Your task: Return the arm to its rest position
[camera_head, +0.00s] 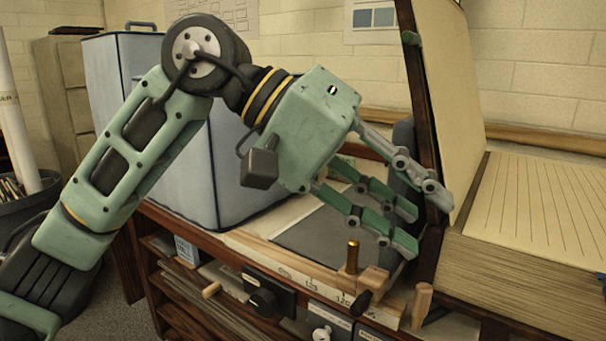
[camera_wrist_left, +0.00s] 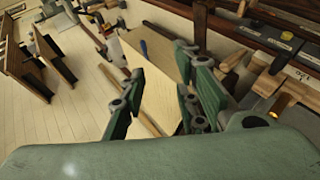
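My left arm (camera_head: 130,160) comes in from the left, bends at a dark elbow joint at the top and reaches down to the right. My left gripper (camera_head: 422,216) hangs over the bench, its green and grey fingers spread apart. Nothing shows between the fingers. In the left wrist view the gripper (camera_wrist_left: 158,95) also looks open, with a pale wooden board behind the gap. The fingertips overlap the dark wooden upright in the head view; I cannot tell whether they touch it. My right gripper is in neither view.
A blue-grey box (camera_head: 190,165) stands behind the arm. A dark grey slab (camera_head: 318,238) lies on the wooden bench under the gripper. A brass peg (camera_head: 352,257) stands at the front edge. A tall framed panel (camera_head: 450,90) and a thick lined stack (camera_head: 545,205) are at right.

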